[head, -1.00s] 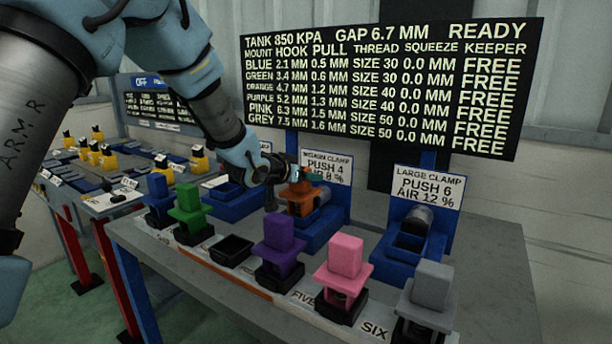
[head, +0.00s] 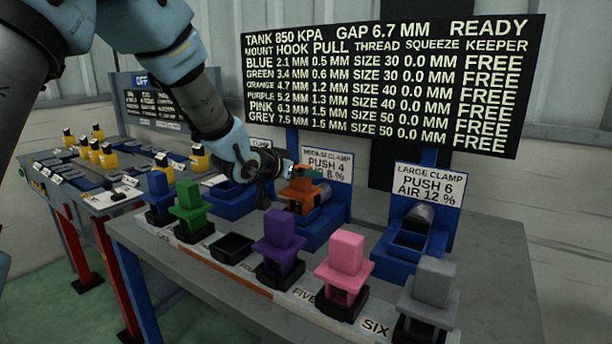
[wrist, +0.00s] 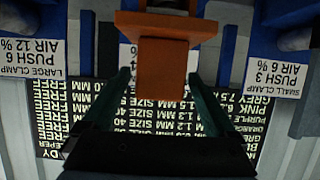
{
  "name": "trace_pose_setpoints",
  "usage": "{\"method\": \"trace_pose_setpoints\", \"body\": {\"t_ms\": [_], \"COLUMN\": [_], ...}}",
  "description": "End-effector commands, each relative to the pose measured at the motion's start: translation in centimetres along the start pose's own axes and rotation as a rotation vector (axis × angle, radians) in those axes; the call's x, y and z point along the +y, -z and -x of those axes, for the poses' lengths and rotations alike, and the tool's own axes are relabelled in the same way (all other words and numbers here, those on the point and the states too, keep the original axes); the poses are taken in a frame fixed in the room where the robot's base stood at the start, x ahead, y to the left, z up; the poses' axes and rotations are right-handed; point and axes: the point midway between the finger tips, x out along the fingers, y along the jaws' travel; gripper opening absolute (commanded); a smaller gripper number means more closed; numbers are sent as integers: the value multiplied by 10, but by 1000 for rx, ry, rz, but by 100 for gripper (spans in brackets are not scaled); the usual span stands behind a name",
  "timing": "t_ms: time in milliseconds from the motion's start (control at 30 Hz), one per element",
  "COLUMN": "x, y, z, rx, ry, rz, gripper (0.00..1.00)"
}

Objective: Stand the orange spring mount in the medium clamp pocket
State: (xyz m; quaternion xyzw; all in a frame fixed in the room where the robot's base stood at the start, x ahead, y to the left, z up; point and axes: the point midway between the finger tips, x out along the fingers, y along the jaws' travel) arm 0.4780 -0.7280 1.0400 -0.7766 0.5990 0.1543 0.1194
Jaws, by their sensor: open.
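The orange spring mount (head: 304,196) stands upright at the medium clamp (head: 322,230), in its blue pocket; how deep it sits is hidden. My gripper (head: 286,170) is beside the mount's top block, on its left. In the wrist view the orange mount (wrist: 162,68) reaches in between the two green fingers of my gripper (wrist: 162,85). A gap shows on both sides of the block, so the fingers are open and apart from it. The medium clamp's sign is partly covered by my gripper and the mount.
The large clamp (head: 408,262) is empty at right. Purple (head: 280,240), pink (head: 343,262), grey (head: 428,295), green (head: 190,205) and blue (head: 159,192) mounts stand along the front. One black holder (head: 233,248) there is empty. A readout board (head: 380,85) rises behind.

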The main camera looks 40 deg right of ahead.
Motion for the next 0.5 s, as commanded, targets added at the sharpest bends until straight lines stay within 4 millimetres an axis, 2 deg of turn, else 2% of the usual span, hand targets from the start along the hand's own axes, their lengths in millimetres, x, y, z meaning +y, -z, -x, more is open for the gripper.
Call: {"method": "trace_pose_setpoints", "body": {"t_ms": [100, 300, 500], "x": [-1, 0, 0], "y": [-1, -1, 0], "z": [26, 64, 86], "rx": [3, 2, 1], "ry": [3, 2, 1], "rz": [1, 0, 1], "gripper": [92, 92, 92]}}
